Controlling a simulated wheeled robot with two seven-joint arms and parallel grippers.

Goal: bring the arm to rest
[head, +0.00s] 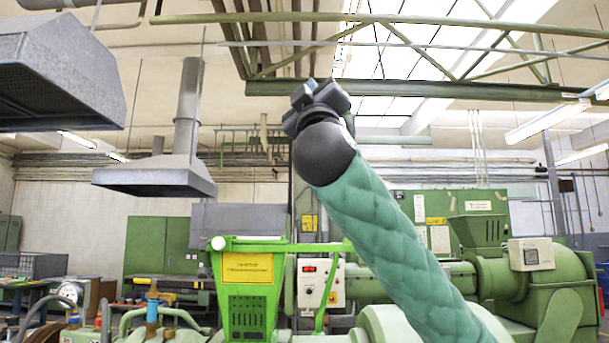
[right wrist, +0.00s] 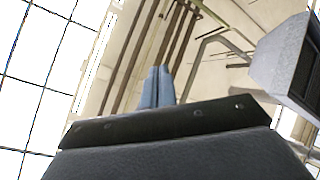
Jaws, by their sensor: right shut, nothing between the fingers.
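My right arm (head: 390,225), in a green quilted sleeve, rises from the lower right of the head view toward the ceiling. My right gripper (head: 308,95) is at its upper end, in front of the roof beams and skylight. In the right wrist view the two blue-grey fingers (right wrist: 157,86) lie together, shut with nothing between them, pointing at the ceiling. My left gripper is in neither view.
Green extruder machinery (head: 540,285) stands at the right, and a bright green frame with a yellow sign (head: 247,268) in the middle. Metal extractor hoods (head: 60,70) hang at the left; one also shows in the wrist view (right wrist: 285,60). Open air surrounds the gripper.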

